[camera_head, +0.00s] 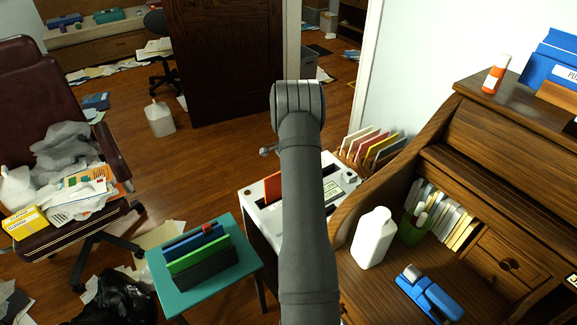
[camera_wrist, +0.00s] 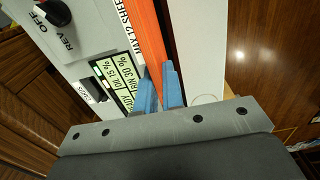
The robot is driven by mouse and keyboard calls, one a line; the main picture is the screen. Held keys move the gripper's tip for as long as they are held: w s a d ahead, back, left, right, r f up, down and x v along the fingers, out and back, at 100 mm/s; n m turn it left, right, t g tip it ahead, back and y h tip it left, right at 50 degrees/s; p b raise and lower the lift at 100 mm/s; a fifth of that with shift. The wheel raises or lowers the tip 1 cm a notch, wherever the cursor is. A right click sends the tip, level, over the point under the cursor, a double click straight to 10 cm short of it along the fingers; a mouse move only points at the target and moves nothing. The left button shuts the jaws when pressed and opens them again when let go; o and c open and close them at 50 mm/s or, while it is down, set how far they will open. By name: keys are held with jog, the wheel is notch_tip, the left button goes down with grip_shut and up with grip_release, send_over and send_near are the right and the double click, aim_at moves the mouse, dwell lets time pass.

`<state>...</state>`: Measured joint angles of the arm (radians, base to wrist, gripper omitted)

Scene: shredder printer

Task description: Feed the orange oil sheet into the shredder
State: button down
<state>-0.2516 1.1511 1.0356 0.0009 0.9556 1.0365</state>
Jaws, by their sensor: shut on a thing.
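The orange sheet (camera_head: 273,188) stands upright over the white top of the shredder (camera_head: 257,197) in the head view, partly hidden by my arm. In the wrist view, the blue fingers of my gripper (camera_wrist: 160,88) are closed on the near end of the orange sheet (camera_wrist: 148,35). Beside it, the shredder's top (camera_wrist: 85,45) shows a black knob, a "MAX 12 SHEETS" label and a green panel. I cannot tell whether the sheet's lower edge is inside the slot. My arm hides the gripper in the head view.
A teal stool (camera_head: 212,283) with a blue, green and black rack stands left of the shredder. Colored folders (camera_head: 372,146) stand behind the shredder.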

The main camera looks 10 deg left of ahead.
jog(key=shift+f, duration=0.35)
